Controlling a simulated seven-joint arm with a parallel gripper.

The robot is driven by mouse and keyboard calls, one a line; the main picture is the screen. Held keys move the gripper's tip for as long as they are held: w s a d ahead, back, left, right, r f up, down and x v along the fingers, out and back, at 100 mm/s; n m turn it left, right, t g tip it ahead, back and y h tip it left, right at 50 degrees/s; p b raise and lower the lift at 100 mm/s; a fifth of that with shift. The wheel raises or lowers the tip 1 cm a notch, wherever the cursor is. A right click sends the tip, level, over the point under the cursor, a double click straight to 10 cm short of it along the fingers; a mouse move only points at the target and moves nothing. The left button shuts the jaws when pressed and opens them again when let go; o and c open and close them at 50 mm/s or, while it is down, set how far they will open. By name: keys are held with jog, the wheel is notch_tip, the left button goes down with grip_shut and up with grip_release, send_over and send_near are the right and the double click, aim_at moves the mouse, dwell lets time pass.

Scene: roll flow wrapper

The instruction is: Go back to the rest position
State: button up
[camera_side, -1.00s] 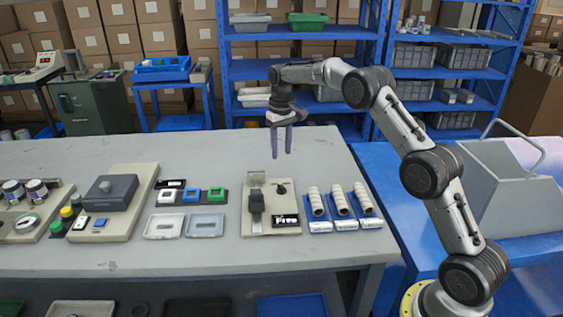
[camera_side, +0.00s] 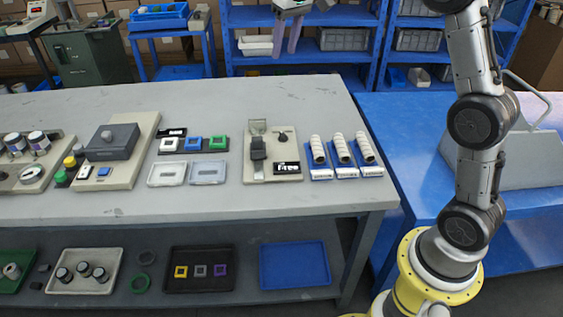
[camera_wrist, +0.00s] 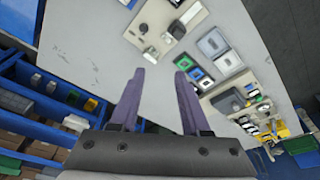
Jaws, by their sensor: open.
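My gripper (camera_side: 287,36) is at the top edge of the side view, high above the far edge of the grey workbench (camera_side: 90,112). Its two purple fingers are apart with nothing between them. In the wrist view my gripper (camera_wrist: 160,85) shows the same open fingers, with the bench surface far below. The upper part of my arm is cut off by the top of the side view.
On the bench stand a fixture board (camera_side: 290,142), several white rolls on blue holders (camera_side: 345,172), small trays (camera_side: 166,174) and a button panel (camera_side: 122,172). Blue shelves (camera_side: 300,70) stand behind. A lower shelf holds a blue tray (camera_side: 293,266). The bench's far middle is clear.

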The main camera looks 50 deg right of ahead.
jog(key=s+a+r+n+t, duration=0.1)
jog(key=s+a+r, duration=0.25)
jog(key=s, duration=0.65)
jog(key=s+a+r+t, duration=0.15)
jog(key=s+a, duration=0.25)
jog(key=s, duration=0.6)
jog(key=s+a+f, duration=0.1)
jog(key=s+f, duration=1.1)
jog(key=s, duration=0.1)
jog(key=shift+f+n, duration=0.15)
jog(key=shift+n, duration=0.15)
